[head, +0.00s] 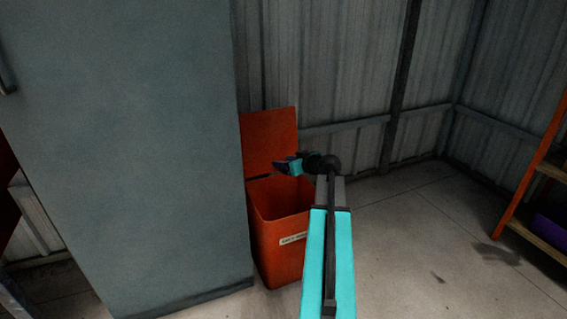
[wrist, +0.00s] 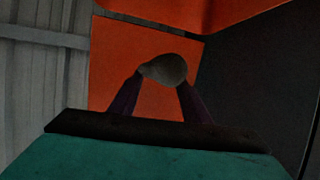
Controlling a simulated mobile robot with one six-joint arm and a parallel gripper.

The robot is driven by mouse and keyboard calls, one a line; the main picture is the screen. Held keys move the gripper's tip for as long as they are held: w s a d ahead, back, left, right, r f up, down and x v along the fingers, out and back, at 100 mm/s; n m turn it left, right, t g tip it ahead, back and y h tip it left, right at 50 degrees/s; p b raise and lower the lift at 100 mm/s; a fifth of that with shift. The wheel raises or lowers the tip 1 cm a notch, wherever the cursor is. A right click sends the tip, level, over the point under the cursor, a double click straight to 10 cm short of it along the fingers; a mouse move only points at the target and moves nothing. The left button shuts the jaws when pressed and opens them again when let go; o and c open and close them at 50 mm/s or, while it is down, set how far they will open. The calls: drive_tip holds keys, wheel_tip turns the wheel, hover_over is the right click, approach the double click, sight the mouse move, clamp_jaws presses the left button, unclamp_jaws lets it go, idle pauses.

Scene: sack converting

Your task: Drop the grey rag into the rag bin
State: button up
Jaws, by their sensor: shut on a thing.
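The rag bin (head: 280,250) is an orange-red box with its lid (head: 269,141) raised at the back and a pale label on its front. My gripper (head: 281,167) is above the bin's open top in the head view. In the wrist view my gripper (wrist: 162,84) is shut on the grey rag (wrist: 164,70), a small rounded grey lump between the two dark fingertips. Orange bin surfaces (wrist: 125,55) show behind the rag there. The rag cannot be made out clearly in the head view. The bin's floor is hidden.
A tall grey cabinet (head: 130,150) stands close on the bin's left. Corrugated metal wall (head: 340,60) runs behind. An orange shelf unit (head: 525,190) is at the far right. The concrete floor (head: 420,240) between is clear, with dark stains.

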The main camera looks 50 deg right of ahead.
drive_tip(key=shift+f, duration=0.1)
drive_tip(key=shift+f+b, duration=0.8)
drive_tip(key=shift+f, duration=2.05)
drive_tip(key=o, duration=1.1)
drive_tip(key=shift+s, duration=0.1)
drive_tip(key=p, duration=0.4)
approach(285, 174)
drive_tip(key=shift+s+d+f, duration=0.3)
drive_tip(key=shift+d, duration=0.15)
drive_tip(key=shift+s+d+f, duration=0.3)
drive_tip(key=shift+d, duration=0.15)
